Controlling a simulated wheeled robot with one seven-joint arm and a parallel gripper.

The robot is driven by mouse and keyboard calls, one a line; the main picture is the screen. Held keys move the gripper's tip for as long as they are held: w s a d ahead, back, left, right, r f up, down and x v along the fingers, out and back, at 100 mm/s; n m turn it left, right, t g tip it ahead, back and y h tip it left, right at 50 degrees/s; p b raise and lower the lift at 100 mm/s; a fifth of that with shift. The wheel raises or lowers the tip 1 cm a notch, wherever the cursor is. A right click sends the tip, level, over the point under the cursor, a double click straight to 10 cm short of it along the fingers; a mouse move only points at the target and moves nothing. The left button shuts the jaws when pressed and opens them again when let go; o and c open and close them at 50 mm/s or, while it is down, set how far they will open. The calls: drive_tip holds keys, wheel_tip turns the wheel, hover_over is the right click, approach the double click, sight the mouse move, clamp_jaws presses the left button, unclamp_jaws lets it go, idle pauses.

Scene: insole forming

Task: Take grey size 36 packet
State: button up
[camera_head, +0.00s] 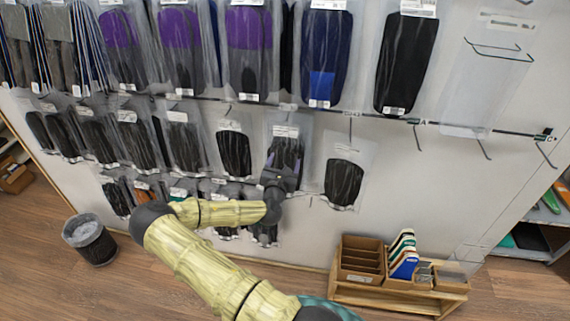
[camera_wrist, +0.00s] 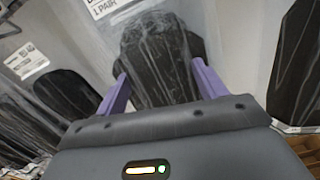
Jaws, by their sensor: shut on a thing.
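My gripper (camera_head: 284,163) is at the wall rack in the head view. In the wrist view its two purple fingers (camera_wrist: 162,88) stand on either side of a clear packet. It is shut on this packet, which holds a dark grey insole pair (camera_wrist: 158,50). In the head view the packet (camera_head: 287,131) is in front of the rack with a white label at its top. The label (camera_wrist: 108,6) reads "1 PAIR" in the wrist view; the size cannot be read. The gripper hides the packet's lower part in the head view.
Another dark insole packet (camera_head: 344,183) hangs close on the right, and one (camera_head: 234,152) on the left. Several purple, blue and black packets hang in the row above. A bin (camera_head: 90,239) and a wooden shelf with boxes (camera_head: 384,298) stand on the floor.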

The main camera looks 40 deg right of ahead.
drive_tip(key=b+v, duration=0.1)
drive_tip(key=v, duration=1.5)
drive_tip(key=shift+b, duration=0.35)
drive_tip(key=shift+a, duration=0.15)
